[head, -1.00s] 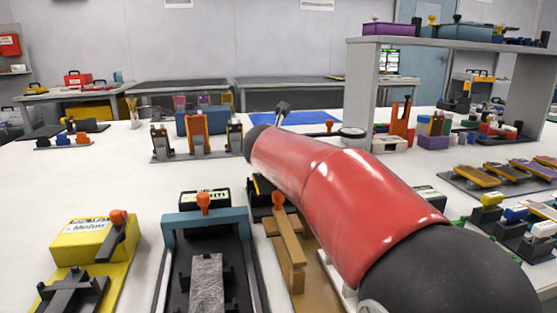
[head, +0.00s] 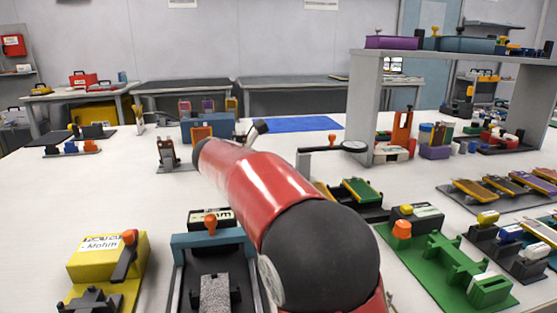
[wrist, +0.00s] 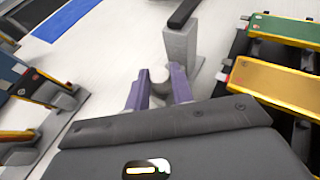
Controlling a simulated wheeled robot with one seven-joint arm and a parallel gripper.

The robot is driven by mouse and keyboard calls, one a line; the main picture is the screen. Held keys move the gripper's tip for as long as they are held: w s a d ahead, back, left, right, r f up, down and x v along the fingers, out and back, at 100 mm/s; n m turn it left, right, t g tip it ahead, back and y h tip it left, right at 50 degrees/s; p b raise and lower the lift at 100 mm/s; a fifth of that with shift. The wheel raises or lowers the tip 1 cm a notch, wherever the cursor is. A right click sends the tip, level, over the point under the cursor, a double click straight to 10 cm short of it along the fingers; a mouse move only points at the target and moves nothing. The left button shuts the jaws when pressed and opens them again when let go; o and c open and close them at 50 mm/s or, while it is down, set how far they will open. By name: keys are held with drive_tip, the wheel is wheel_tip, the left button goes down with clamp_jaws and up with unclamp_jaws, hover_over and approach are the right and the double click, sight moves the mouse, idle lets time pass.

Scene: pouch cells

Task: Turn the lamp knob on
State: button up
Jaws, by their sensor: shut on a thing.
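My gripper is hidden behind my red arm in the head view.
Gold and green cells in dark holders (wrist: 270,85) lie close at the right in the wrist view. Clamp fixtures (wrist: 45,92) stand at the left. A blue mat (head: 300,124) lies behind the lamp. A grey shelf (head: 455,55) stands at the right back.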

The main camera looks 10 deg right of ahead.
idle(0.4)
drive_tip(key=o, duration=0.7)
drive_tip(key=v, duration=0.8)
drive_tip(key=shift+w, duration=0.1)
